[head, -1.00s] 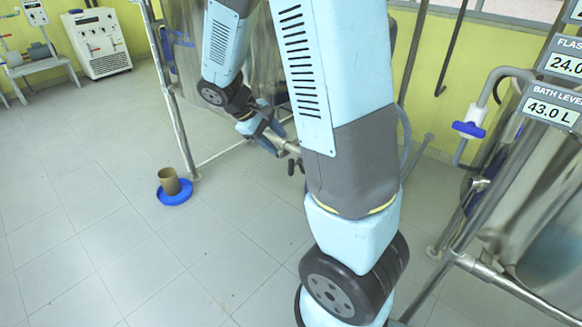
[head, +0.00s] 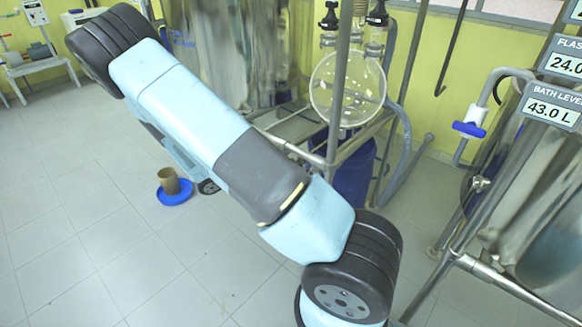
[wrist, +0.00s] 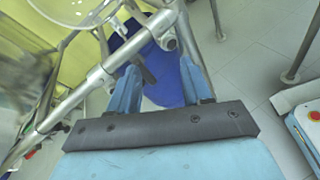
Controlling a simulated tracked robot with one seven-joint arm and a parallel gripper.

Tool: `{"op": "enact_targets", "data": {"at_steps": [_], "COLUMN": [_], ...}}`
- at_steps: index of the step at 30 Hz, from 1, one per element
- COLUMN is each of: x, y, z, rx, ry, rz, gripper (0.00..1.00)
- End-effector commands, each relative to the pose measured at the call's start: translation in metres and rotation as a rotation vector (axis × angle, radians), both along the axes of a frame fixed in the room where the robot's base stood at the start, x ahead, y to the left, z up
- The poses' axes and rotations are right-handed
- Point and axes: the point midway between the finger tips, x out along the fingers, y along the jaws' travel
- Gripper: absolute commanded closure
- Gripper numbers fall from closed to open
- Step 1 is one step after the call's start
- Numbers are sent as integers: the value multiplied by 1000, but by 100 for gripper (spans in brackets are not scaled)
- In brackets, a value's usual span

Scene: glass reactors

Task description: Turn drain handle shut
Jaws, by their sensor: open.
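In the wrist view a short dark bar (wrist: 145,69), which may be the drain handle, shows beyond and between the fingers of my gripper (wrist: 160,75). The fingers are blue, spread apart and hold nothing. I cannot tell how far the bar is from them or which way it is turned. In the head view the round glass flask (head: 347,88) hangs in its metal frame. My gripper is hidden behind my arm there, and no drain handle is clearly visible.
A metal frame tube (wrist: 95,85) crosses close to my gripper's left finger. A blue drum (head: 352,170) stands under the flask. A blue dish (head: 175,194) with a brown cup (head: 169,180) sits on the floor. The floor at the left is open.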

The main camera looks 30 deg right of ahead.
Motion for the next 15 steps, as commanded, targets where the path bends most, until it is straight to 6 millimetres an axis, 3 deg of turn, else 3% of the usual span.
{"op": "enact_targets", "data": {"at_steps": [9,15], "x": [19,27], "y": [-1,0], "z": [-58,-82], "rx": [-207,-298], "ry": [153,219], "rz": [214,315], "gripper": [51,51]}}
